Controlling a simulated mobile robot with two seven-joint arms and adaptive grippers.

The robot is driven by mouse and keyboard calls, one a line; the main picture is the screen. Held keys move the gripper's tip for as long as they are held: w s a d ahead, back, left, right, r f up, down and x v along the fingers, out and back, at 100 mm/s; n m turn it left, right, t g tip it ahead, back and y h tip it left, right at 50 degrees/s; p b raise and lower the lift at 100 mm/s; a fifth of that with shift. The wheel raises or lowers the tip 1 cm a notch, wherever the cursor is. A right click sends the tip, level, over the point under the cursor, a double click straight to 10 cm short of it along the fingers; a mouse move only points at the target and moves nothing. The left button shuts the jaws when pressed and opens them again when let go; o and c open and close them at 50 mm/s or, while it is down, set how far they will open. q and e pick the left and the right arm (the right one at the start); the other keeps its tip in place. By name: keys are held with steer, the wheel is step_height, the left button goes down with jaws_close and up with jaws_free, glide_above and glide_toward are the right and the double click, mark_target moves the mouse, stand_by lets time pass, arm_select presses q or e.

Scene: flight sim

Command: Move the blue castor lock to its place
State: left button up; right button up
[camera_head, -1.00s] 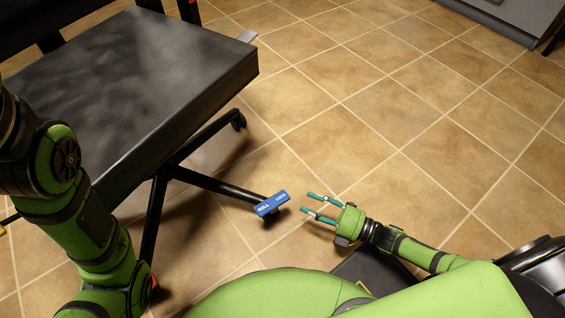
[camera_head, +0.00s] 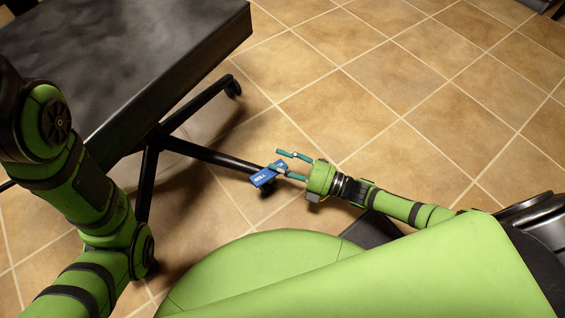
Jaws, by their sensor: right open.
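The blue castor lock (camera_head: 262,178) is a small blue tab with white lettering, "ROLL" legible, at the end of a black chair leg (camera_head: 212,155), just above a castor. My right gripper (camera_head: 283,161) comes in from the right, open, with its two teal fingers pointing left. The upper finger is apart, up and right of the lock. My left arm shows at the left, but its gripper is out of view.
A black padded seat (camera_head: 130,60) fills the upper left, above the black legs. The tan tiled floor (camera_head: 400,110) is clear to the right.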

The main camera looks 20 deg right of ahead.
jaws_close()
steer(key=shift+f+m+b, duration=0.4)
steer(key=shift+b, duration=0.3)
steer(key=shift+m+t, duration=0.3)
steer(key=shift+r, duration=0.1)
jaws_free()
